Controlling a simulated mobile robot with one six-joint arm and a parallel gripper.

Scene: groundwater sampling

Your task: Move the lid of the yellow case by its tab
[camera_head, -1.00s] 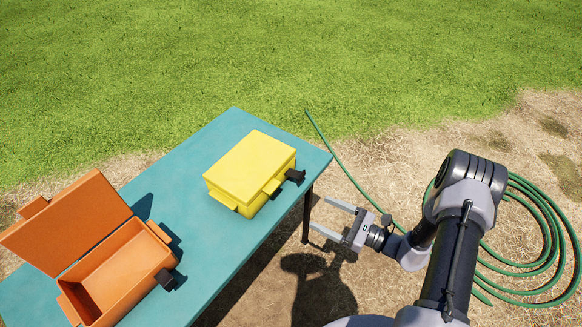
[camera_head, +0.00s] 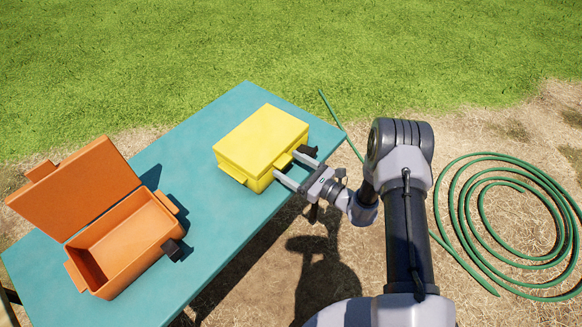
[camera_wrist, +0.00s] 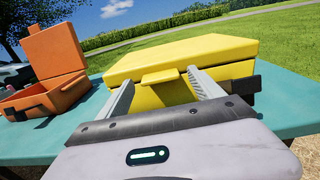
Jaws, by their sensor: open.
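The yellow case (camera_head: 262,140) stands on the teal table with its lid shut. In the wrist view the yellow case (camera_wrist: 182,58) lies straight ahead, and its lid tab (camera_wrist: 160,76) sticks out from the lid's near edge. The lid tab (camera_head: 283,162) also shows in the head view. My gripper (camera_head: 287,166) is open at the case's near right side. In the wrist view the fingers of my gripper (camera_wrist: 158,84) stand apart, one on each side of the tab. I cannot tell whether either finger touches the case.
An orange case (camera_head: 125,243) with its lid open stands to the left on the teal table (camera_head: 217,227); it also shows in the wrist view (camera_wrist: 45,97). A coiled green hose (camera_head: 470,160) lies on the ground at right. Bare tabletop separates the cases.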

